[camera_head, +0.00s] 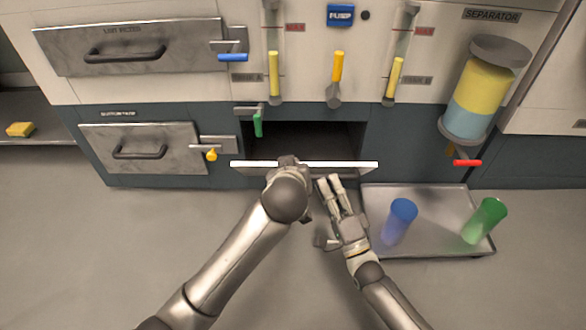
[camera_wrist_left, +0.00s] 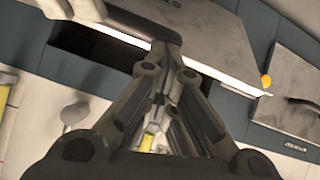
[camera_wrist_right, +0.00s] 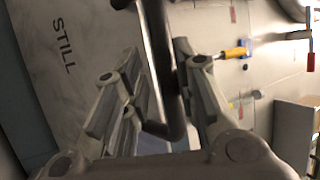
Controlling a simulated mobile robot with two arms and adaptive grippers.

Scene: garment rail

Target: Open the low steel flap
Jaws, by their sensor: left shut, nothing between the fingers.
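The low steel flap (camera_head: 345,165) stands partly open at the bottom of the cabinet; its pale top edge faces up in the head view, with the dark compartment (camera_head: 310,138) behind it. Its front is hidden there but shows in the right wrist view (camera_wrist_right: 60,90), marked STILL, with a dark bar handle (camera_wrist_right: 160,60). My left gripper (camera_head: 289,163) is shut and empty at the flap's top edge; whether it touches cannot be told. My right gripper (camera_head: 328,183) is in front of the flap, its fingers apart on both sides of the handle. The green latch lever (camera_head: 258,124) hangs down beside the opening.
A tray (camera_head: 430,246) with a blue cup (camera_head: 400,220) and a green cup (camera_head: 484,221) lies on the floor right of my right arm. Closed drawers with handles, the upper one (camera_head: 130,48) and lower one (camera_head: 140,148), are at the left. A red-handled tap (camera_head: 466,162) sticks out at the right.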

